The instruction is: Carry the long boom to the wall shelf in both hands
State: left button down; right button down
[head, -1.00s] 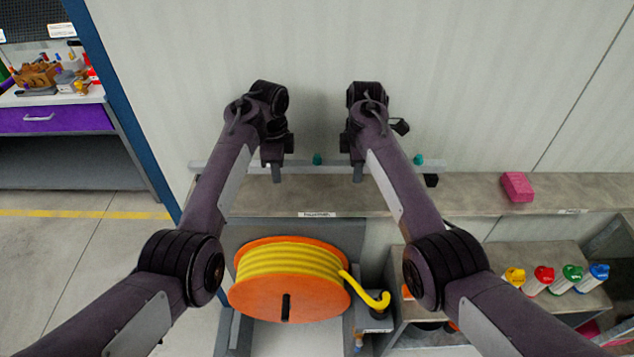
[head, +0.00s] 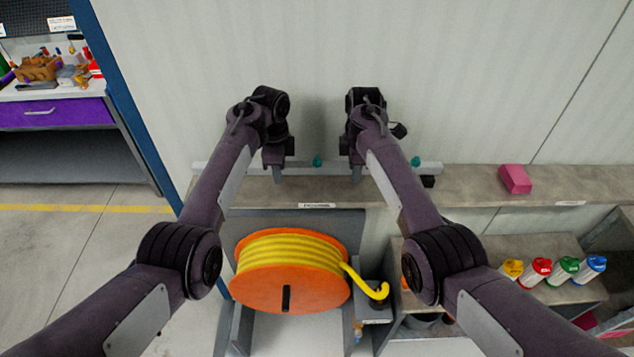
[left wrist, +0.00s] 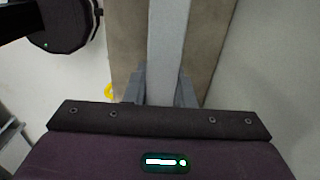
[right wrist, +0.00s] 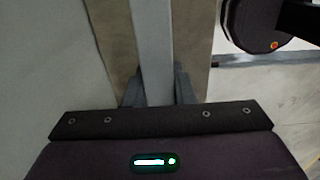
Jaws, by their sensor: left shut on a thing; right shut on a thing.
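The long boom (head: 330,169) is a straight light-grey bar with teal fittings and a dark end piece at the right. It lies level across the head view, over the back of the wall shelf (head: 460,186); I cannot tell whether it touches the shelf. My left gripper (head: 273,170) is shut on the boom left of its middle. My right gripper (head: 357,170) is shut on it further right. The boom also runs between the fingers in the left wrist view (left wrist: 165,45) and in the right wrist view (right wrist: 152,45). The gripped spots are partly hidden.
A pink block (head: 515,179) sits on the shelf at the right. Below the shelf stand an orange reel with yellow hose (head: 290,270) and several coloured bottles (head: 565,267). A blue post (head: 125,110) and a purple-drawer bench (head: 55,113) are at the left.

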pick_arm(q)
jog(key=shift+w+d+f, duration=0.1)
jog(key=shift+w+f, duration=0.1)
jog(key=shift+f, duration=0.15)
pick_arm(e)
jog(key=shift+f, duration=0.7)
pick_arm(q)
jog(key=c, duration=1.5)
grip_release()
jog(key=shift+f, duration=0.1)
jog(key=shift+c, duration=0.2)
pick_arm(e)
jog(key=c, duration=1.5)
grip_release()
jog(key=shift+c, duration=0.2)
pick_arm(q)
jog(key=shift+o, duration=1.2)
jog(key=shift+s, duration=0.1)
pick_arm(e)
jog(key=shift+o, duration=1.2)
pick_arm(q)
jog(key=shift+o, duration=0.3)
jog(key=shift+s, duration=0.15)
pick_arm(e)
jog(key=shift+o, duration=0.3)
jog(key=shift+s+r, duration=0.1)
jog(key=shift+r, duration=0.05)
